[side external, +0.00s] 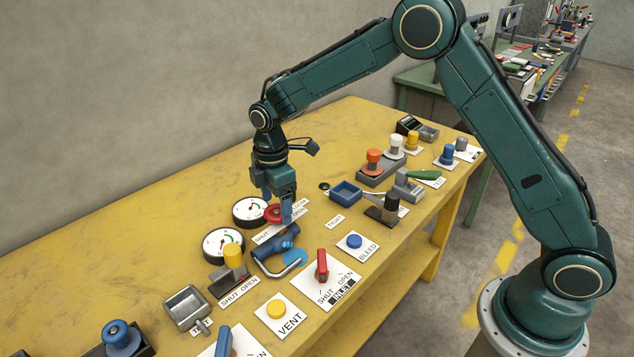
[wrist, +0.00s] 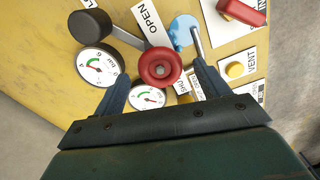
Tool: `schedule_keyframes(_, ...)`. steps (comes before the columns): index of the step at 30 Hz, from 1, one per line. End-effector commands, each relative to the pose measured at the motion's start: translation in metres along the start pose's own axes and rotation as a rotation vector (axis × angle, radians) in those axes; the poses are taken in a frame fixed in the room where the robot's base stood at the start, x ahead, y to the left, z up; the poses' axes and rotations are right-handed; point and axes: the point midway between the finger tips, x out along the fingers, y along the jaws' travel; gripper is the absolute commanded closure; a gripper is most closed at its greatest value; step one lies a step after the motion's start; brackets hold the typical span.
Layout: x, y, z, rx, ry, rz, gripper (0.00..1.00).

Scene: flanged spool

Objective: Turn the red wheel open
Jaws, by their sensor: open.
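The red wheel (side external: 271,214) lies low on the yellow bench, beside a round gauge, partly hidden by my gripper in the side view. In the wrist view the red wheel (wrist: 159,66) is a round disc with a darker hub, near the middle between my fingertips. My gripper (side external: 277,204) points down over the wheel with its fingers apart. In the wrist view my gripper (wrist: 161,73) is open, one finger either side of the wheel; I cannot tell whether they touch it. An "OPEN" label (wrist: 153,24) lies beyond the wheel.
Two gauges (side external: 223,245) stand left of the wheel. A blue-gripped bent handle (side external: 283,240) lies close in front. A yellow knob (side external: 233,256), a red lever (side external: 322,264) and a blue button (side external: 354,241) are nearby. A black knob (wrist: 90,22) shows in the wrist view.

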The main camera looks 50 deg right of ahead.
Motion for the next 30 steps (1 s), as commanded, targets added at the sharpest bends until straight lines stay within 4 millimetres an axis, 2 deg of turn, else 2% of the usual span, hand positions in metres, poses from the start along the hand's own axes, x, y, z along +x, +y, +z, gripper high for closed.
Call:
schedule_keyframes(8, -0.037, 0.001, 0.0, 0.0, 0.001, 0.003, 0.25)
schedule_keyframes(21, -0.108, 0.0, 0.0, -0.001, 0.001, 0.002, 0.25)
schedule_keyframes(30, -0.128, 0.0, 0.0, -0.001, 0.0, 0.0, 0.25)
